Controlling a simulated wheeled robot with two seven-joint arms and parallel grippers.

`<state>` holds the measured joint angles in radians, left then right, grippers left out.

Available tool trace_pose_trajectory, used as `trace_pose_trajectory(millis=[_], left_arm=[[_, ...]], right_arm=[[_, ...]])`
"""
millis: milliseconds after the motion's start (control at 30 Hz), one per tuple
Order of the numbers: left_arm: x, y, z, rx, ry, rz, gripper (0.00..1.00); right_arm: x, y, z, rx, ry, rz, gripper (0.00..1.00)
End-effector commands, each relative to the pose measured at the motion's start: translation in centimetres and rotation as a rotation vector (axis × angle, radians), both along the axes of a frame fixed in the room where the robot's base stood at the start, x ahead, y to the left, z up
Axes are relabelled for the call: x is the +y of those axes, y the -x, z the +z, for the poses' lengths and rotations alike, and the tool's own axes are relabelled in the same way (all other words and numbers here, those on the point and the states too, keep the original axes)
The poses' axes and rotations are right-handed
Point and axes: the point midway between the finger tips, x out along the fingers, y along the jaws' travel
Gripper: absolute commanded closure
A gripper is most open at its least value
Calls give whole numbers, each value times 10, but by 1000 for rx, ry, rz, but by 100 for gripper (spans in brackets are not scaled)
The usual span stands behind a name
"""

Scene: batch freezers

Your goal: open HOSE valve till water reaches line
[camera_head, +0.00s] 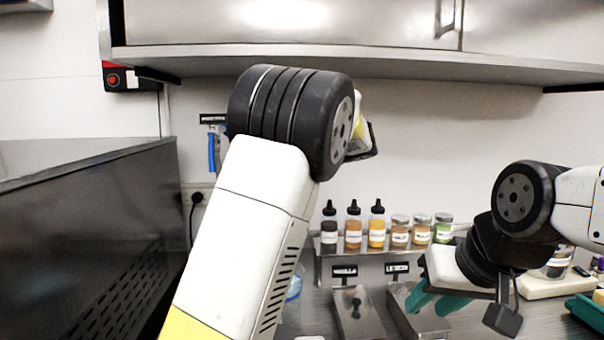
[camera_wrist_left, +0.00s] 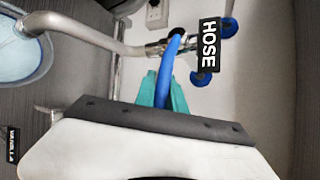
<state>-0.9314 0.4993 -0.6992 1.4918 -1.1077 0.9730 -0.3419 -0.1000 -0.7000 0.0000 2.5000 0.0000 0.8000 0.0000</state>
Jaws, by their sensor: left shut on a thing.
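In the left wrist view a black label reading HOSE (camera_wrist_left: 209,45) hangs by a metal valve with blue round knobs (camera_wrist_left: 201,79). A curved blue handle or hose piece (camera_wrist_left: 166,72) runs down from the valve. My left gripper (camera_wrist_left: 163,90) has its teal fingers shut on this blue piece. A metal spout (camera_wrist_left: 85,33) reaches left over a round container (camera_wrist_left: 20,52) with a pale blue inside, cut by the frame edge. Its fill line and exact water level cannot be made out. In the head view my left arm hides its own fingers. My right gripper (camera_head: 436,301) is open and empty.
In the head view a rack (camera_head: 345,262) holds several bottles and jars. Metal trays (camera_head: 358,312) stand below it near my right gripper. A dark machine (camera_head: 90,240) fills the left side. A steel cabinet (camera_head: 330,55) overhangs the wall. A green tray (camera_head: 585,310) is at the right edge.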

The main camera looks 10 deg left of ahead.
Motion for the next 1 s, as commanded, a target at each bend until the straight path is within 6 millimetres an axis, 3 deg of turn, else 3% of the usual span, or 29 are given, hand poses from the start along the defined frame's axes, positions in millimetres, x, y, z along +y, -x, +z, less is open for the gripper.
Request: trace_pose_trajectory(millis=[300, 833, 867, 900, 933, 1000], left_arm=[[-2, 0, 8, -25, 120, -1, 100], [-3, -1, 10, -30, 140, -1, 100], [-3, -1, 10, -30, 140, -1, 79], [-3, -1, 10, -30, 140, -1, 72], [-3, -1, 10, -30, 140, -1, 66], [-3, -1, 10, -30, 139, -1, 64]], right_arm=[[0, 0, 0, 0, 0, 0, 64], [0, 0, 0, 0, 0, 0, 64], [0, 0, 0, 0, 0, 0, 64], [0, 0, 0, 0, 0, 0, 64], [0, 0, 0, 0, 0, 0, 64], [0, 0, 0, 0, 0, 0, 64]])
